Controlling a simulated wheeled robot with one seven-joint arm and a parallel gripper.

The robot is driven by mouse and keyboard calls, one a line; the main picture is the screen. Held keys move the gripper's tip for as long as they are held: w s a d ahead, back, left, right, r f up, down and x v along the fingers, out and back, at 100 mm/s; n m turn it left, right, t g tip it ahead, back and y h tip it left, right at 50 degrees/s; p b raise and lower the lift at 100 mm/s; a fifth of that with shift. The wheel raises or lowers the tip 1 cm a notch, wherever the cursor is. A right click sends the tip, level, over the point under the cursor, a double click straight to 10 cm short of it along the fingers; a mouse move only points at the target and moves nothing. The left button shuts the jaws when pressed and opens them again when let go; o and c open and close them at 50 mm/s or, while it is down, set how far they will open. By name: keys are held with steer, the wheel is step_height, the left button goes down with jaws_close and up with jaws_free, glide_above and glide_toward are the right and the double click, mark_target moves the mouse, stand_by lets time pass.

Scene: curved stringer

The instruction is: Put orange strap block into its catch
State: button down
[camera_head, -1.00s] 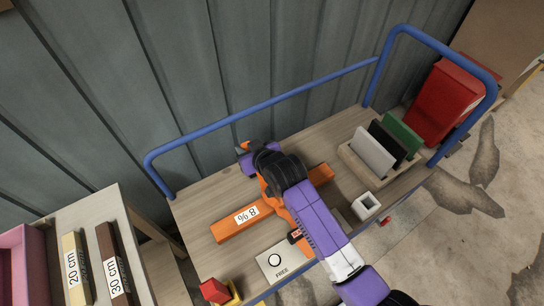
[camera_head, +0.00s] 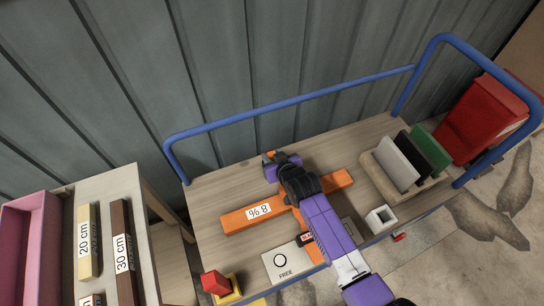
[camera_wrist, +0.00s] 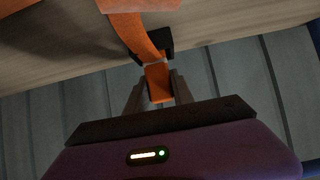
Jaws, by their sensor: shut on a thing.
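The orange strap (camera_wrist: 138,38) runs across the long orange bar marked "8 %" (camera_head: 240,219) and over the cart top. Its orange block end (camera_wrist: 158,84) sits between the two grey fingers of my gripper (camera_wrist: 157,92), which is shut on it. A black catch (camera_wrist: 167,39) is at the deck's edge, right by the strap just before the block. I cannot tell whether the block touches it. In the head view my gripper (camera_head: 270,157) is at the deck's back edge, where a small orange bit shows; my wrist hides most of the strap.
A blue rail (camera_head: 290,108) runs along the back near the grey wall. A rack with upright panels (camera_head: 398,162), a white square tube (camera_head: 380,218), a FREE plate (camera_head: 285,262) and a red block (camera_head: 215,283) stand around. The deck's back left is clear.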

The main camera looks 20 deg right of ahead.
steer(key=shift+f, duration=0.15)
steer(key=c, duration=1.1)
jaws_free()
steer(key=shift+r, duration=0.25)
steer(key=p+v, duration=0.1)
steer(key=v, duration=1.1)
